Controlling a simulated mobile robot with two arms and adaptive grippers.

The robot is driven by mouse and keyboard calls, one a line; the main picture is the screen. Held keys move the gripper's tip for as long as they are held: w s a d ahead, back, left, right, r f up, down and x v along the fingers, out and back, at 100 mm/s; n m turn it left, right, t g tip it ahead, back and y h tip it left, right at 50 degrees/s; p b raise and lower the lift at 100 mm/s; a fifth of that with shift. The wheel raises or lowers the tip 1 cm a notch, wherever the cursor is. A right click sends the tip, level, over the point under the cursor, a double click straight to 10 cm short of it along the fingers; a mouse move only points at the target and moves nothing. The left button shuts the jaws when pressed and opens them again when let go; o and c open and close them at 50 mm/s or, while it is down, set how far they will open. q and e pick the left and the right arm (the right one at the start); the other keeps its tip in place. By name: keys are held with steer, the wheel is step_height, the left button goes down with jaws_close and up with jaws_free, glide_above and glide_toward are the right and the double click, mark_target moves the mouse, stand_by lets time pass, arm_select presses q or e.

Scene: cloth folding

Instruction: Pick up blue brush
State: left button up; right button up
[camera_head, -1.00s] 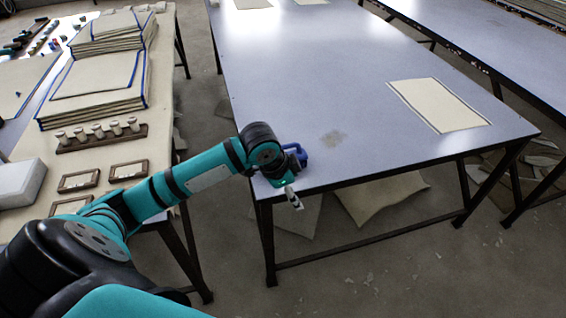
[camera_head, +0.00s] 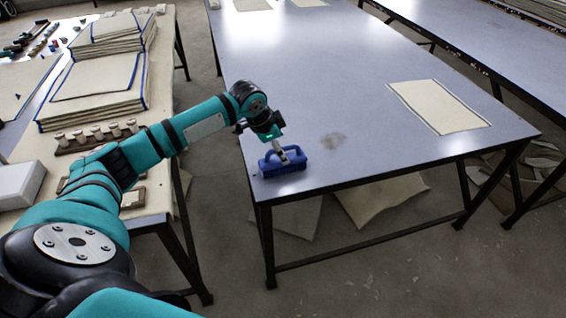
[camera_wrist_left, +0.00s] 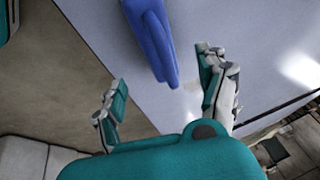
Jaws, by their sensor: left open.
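The blue brush (camera_head: 283,164) lies on the grey table (camera_head: 330,90) near its front left corner. It also shows in the left wrist view (camera_wrist_left: 153,42), ahead of the fingers and between their lines. My left gripper (camera_head: 281,152) is just above and behind the brush in the head view, overlapping its handle. In the left wrist view the left gripper (camera_wrist_left: 163,88) has its fingers wide apart with nothing between the tips. I cannot tell whether a finger touches the brush. My right gripper is not in view.
A cream cloth (camera_head: 440,106) lies flat on the right of the table. A dark smudge (camera_head: 334,141) marks the tabletop right of the brush. At left, another table holds folded cloth stacks (camera_head: 100,78), a row of small pegs (camera_head: 97,134) and a white block (camera_head: 20,184).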

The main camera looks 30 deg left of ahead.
mark_target(285, 148)
arm_select(q)
steer(key=x, duration=0.7)
steer(key=shift+w+a+f, duration=0.1)
steer(key=shift+a+f, duration=0.05)
steer(key=shift+f, duration=0.25)
steer(key=shift+r, duration=0.1)
steer(key=c, duration=1.4)
steer(key=shift+r, duration=0.8)
step_height(285, 148, up, 2)
steer(key=shift+r, duration=0.1)
steer(key=s+d, duration=0.3)
steer(key=d, duration=0.4)
steer(key=s+d+r, duration=0.1)
steer(key=s+d, duration=0.2)
steer(key=d, duration=0.4)
steer(key=shift+s+d, duration=0.25)
steer(key=shift+s, duration=0.15)
